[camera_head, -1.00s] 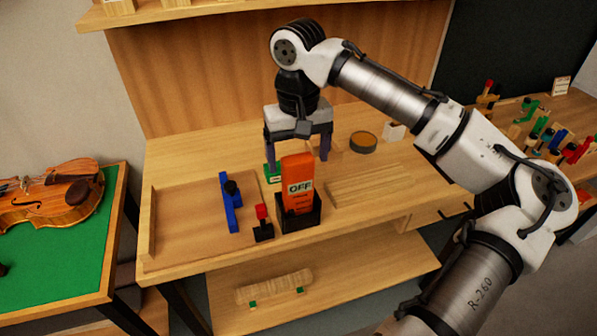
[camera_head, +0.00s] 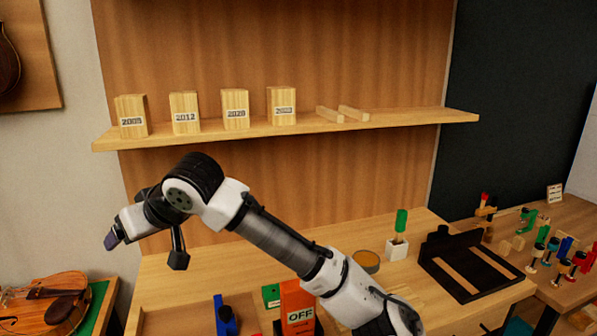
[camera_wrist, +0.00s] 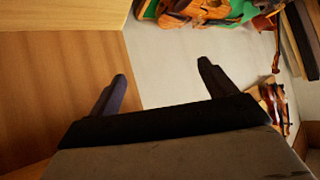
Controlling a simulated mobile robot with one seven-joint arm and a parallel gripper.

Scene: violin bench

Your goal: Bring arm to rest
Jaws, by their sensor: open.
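My gripper (camera_head: 113,241) is raised at the left above the bench, in front of the wooden back panel, with its fingers pointing left. In the wrist view my gripper (camera_wrist: 162,85) shows two dark fingers spread apart with nothing between them. My arm runs from there down to the lower right across the head view, above the bench top. It hides part of the bench middle.
A shelf (camera_head: 400,118) with several numbered wood blocks runs above the arm. An orange OFF box (camera_head: 298,305) and a blue tool (camera_head: 224,318) are below the arm. A violin (camera_head: 45,303) lies on a green mat at the lower left.

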